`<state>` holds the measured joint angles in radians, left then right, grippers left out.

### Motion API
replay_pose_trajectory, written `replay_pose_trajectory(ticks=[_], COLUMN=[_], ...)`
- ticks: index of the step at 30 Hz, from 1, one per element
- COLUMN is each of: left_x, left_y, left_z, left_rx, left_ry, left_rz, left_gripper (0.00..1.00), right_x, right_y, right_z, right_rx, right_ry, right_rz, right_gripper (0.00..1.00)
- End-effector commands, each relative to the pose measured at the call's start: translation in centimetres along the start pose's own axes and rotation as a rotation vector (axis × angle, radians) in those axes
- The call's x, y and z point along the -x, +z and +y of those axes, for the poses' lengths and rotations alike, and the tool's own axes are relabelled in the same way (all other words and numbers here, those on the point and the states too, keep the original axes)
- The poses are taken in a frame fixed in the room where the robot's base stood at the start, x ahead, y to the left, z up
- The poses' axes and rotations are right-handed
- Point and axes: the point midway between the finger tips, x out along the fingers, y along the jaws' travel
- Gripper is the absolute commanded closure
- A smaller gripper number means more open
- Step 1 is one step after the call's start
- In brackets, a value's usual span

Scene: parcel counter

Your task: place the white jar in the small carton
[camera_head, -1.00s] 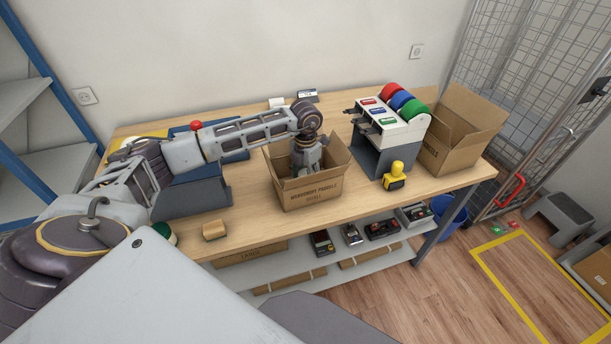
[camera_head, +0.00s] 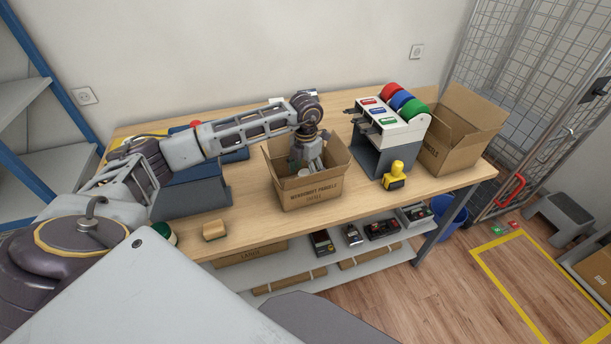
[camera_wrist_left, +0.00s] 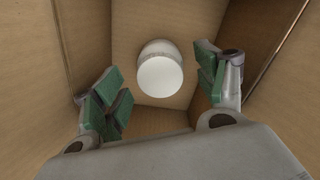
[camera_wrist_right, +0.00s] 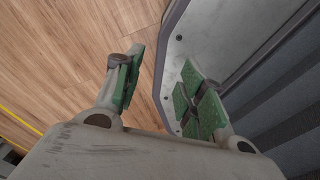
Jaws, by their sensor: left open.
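The small carton (camera_head: 312,192) stands open on the counter in the head view. My left gripper (camera_head: 307,158) points down into its opening. In the left wrist view the white jar (camera_wrist_left: 160,76) is inside the carton (camera_wrist_left: 90,40), with its round white lid facing the camera. My left gripper (camera_wrist_left: 160,92) is open, with its green-padded fingers apart on either side and clear of the jar. In the head view a bit of the jar (camera_head: 304,172) shows within the carton. My right gripper (camera_wrist_right: 165,92) is open and empty, away from the counter over the floor.
A larger open carton (camera_head: 462,130) stands at the counter's right end. A dispenser with coloured rolls (camera_head: 400,118) and a yellow hand tool (camera_head: 395,176) stand right of the small carton. Blue bins (camera_head: 190,192) stand to its left. A sponge-like block (camera_head: 214,230) lies near the front edge.

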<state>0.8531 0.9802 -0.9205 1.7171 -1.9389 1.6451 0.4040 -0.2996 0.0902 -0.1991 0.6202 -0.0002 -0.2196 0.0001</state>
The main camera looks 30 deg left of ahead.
Motion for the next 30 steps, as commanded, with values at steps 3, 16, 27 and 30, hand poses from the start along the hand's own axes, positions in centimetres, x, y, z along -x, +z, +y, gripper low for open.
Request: replay_pose_trajectory(ticks=[3, 16, 27, 30], left_x=[1.7, 7.9, 10.3, 10.3], left_y=[0.0, 0.0, 0.0, 0.0], left_z=[0.0, 0.0, 0.0, 0.0], left_rx=[0.000, 0.000, 0.000, 0.000], left_ry=[0.000, 0.000, -0.001, -0.001], left_rz=[-0.003, -0.002, 0.000, 0.000], left_gripper=[0.28, 0.28, 0.28, 0.28], right_x=[-0.3, -0.8, -1.0, -1.0], right_y=[-0.1, -0.4, -0.1, -0.1], right_z=[-0.4, -1.0, 1.4, 1.3], right_rx=[-0.002, -0.005, 0.001, 0.001], right_ry=[-0.004, -0.010, 0.015, 0.014], right_rz=[0.001, 0.005, 0.003, 0.003], right_gripper=[0.60, 0.60, 0.60, 0.60])
